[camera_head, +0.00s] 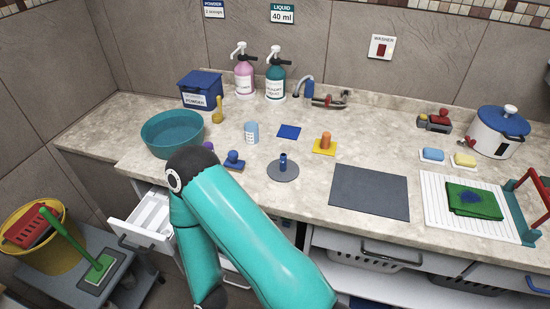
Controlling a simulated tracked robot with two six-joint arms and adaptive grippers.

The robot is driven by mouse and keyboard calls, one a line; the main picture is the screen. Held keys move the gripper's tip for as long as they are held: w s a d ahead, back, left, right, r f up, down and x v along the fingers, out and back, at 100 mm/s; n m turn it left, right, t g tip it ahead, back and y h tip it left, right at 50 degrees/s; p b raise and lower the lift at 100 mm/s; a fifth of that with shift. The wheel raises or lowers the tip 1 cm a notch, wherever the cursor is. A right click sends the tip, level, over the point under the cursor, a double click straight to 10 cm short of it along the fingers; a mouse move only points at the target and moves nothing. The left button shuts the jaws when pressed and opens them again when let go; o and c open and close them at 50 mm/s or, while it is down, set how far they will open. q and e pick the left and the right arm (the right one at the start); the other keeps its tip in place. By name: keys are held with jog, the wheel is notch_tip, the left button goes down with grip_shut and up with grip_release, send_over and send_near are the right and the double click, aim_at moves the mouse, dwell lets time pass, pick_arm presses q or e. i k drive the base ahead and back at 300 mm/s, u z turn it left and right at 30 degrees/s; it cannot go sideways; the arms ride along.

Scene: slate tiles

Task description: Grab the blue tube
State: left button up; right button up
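A small blue tube (283,162) stands upright on a round grey disc (282,173) near the middle of the counter. A light blue cup-like cylinder (251,133) with markings stands behind and left of it. One of my teal arms rises from the bottom edge, bends at a dark joint left of the disc, and runs back down out of the picture. Neither of my grippers shows in the head view, so I cannot see what they hold. Nothing visible touches the tube.
A teal basin (172,133), a blue stamp-like piece (234,160) and an orange peg on a yellow base (325,144) surround the disc. A dark mat (370,192) lies to the right. A white drawer (148,219) stands open below the counter at left.

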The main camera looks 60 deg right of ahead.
aim_at(283, 157)
jog(key=z, duration=0.1)
jog(key=k, duration=1.7)
jog(key=z, duration=0.6)
jog(key=i, duration=1)
jog(key=u, duration=0.05)
